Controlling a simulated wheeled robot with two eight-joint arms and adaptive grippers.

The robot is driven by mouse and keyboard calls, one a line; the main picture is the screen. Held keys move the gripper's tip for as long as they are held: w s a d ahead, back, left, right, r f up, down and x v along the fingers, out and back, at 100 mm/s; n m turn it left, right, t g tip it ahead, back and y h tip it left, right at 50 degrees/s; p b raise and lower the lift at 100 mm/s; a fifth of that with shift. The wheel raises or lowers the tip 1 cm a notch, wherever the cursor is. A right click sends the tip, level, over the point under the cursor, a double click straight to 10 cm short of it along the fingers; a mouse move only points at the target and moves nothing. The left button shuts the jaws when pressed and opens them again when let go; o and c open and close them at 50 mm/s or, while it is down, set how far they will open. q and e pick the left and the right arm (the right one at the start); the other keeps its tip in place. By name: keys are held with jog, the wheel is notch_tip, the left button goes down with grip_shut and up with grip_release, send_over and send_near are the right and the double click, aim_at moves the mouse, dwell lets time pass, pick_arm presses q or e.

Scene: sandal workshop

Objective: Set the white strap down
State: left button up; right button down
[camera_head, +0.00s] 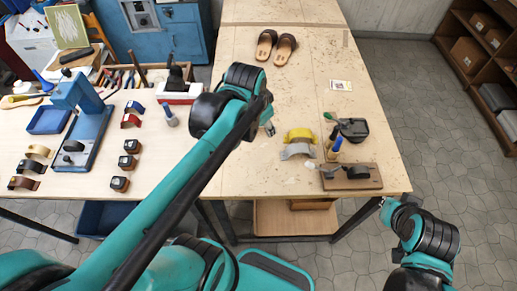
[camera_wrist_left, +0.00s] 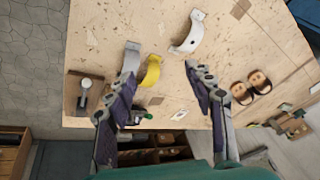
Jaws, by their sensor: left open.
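The white strap (camera_wrist_left: 187,35), curved with a small dark hole, appears to lie on the light wooden table (camera_wrist_left: 100,30) in the left wrist view. It sits just beyond my left gripper (camera_wrist_left: 160,76), whose fingers are spread and empty. The strap does not touch the fingers. In the head view my left gripper (camera_head: 269,128) points down over the table, and my arm hides the white strap. A grey strap (camera_head: 297,150) and a yellow strap (camera_head: 300,135) lie to its right. My right arm is at the lower right, its jaw state unclear.
A wooden board with a tool (camera_head: 370,182), a dark container (camera_head: 353,130) and a blue-topped bottle (camera_head: 335,148) stand at the right table edge. Brown sandals (camera_head: 276,46) lie at the back. The left table holds a blue press (camera_head: 82,125) and several straps.

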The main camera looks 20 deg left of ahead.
pick_arm(q)
jog(key=s+d+f+n+t, duration=0.2)
jog(key=s+n, duration=0.3)
jog(key=s, duration=0.2)
jog(key=shift+s+d+f+t, duration=0.35)
jog(key=shift+f+t, duration=0.05)
notch_tip(320, 180, down, 12)
jog(key=b, duration=1.2)
jog(key=shift+r, duration=0.25)
